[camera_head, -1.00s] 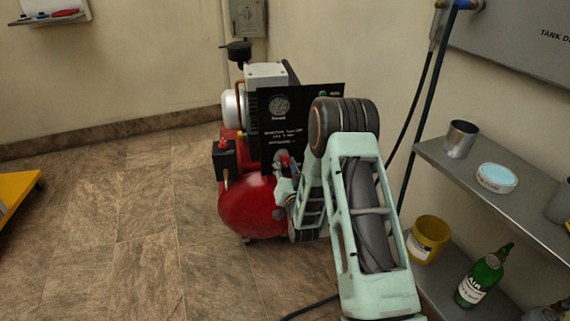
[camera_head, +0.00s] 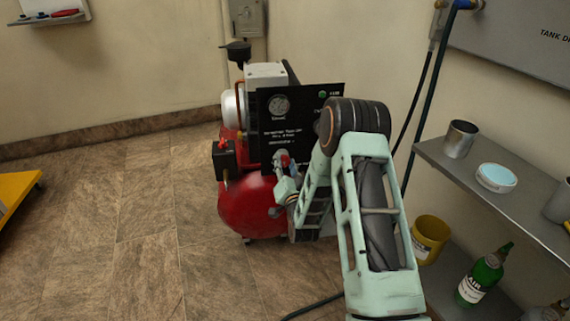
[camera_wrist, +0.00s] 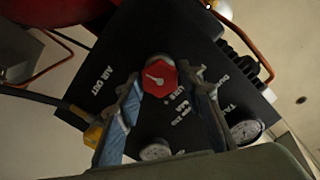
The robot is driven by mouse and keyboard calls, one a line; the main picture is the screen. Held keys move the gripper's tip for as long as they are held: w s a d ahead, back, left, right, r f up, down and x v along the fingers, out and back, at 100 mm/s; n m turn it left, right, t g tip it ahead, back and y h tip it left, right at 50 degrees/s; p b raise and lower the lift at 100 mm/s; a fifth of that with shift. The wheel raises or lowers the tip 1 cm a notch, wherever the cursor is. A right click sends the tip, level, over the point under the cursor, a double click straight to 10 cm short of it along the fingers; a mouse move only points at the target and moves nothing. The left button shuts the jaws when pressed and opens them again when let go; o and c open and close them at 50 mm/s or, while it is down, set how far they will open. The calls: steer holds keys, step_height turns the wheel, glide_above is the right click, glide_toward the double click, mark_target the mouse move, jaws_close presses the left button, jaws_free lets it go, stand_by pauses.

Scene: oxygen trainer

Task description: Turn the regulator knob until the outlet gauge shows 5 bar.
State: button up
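The red regulator knob (camera_wrist: 160,77), with a pale pointer mark on its face, sits on a black panel (camera_head: 303,98). A small round gauge (camera_wrist: 155,150) shows below the knob and a larger gauge (camera_wrist: 246,130) at lower right, partly hidden. Neither needle can be read, and I cannot tell which is the outlet gauge. In the head view my gripper (camera_head: 283,176) is at the panel's lower edge.
The panel belongs to a compressor with a red tank (camera_head: 246,207) on a tiled floor. A steel shelf (camera_head: 520,213) with a cup, a tub and bottles stands at right. Dark hoses hang along the wall.

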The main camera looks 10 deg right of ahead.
steer(key=shift+o, duration=1.2)
steer(key=shift+s, duration=0.1)
steer(key=s, duration=1.1)
steer(key=shift+s, duration=0.4)
